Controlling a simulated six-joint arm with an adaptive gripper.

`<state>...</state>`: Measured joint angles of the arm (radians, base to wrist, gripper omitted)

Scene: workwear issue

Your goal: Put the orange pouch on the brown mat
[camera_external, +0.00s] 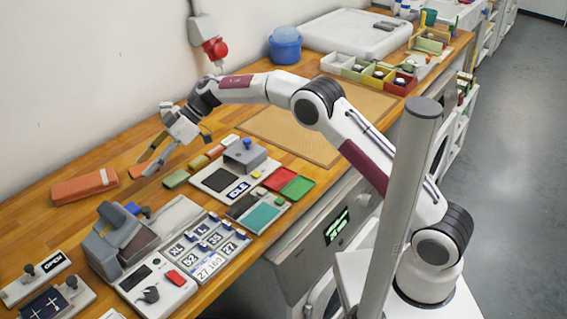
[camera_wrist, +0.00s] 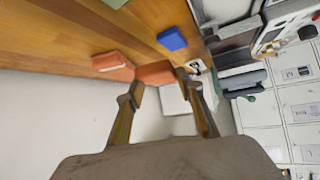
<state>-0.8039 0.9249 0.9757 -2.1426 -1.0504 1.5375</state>
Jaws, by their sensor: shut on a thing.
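My gripper (camera_external: 146,164) is low over the left part of the bench, its fingers shut on a small orange pouch (camera_external: 137,171). In the wrist view the orange pouch (camera_wrist: 157,73) sits between the two fingertips (camera_wrist: 162,88). I cannot tell whether it still touches the bench. The brown mat (camera_external: 345,115) lies flat and bare on the bench, to the right of my gripper in the external view.
A larger orange case (camera_external: 85,186) lies left of my gripper; it also shows in the wrist view (camera_wrist: 112,66). A green block (camera_external: 176,178) and yellow blocks lie close on the right. A grey device (camera_external: 240,158) stands between gripper and mat. The wall is close behind.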

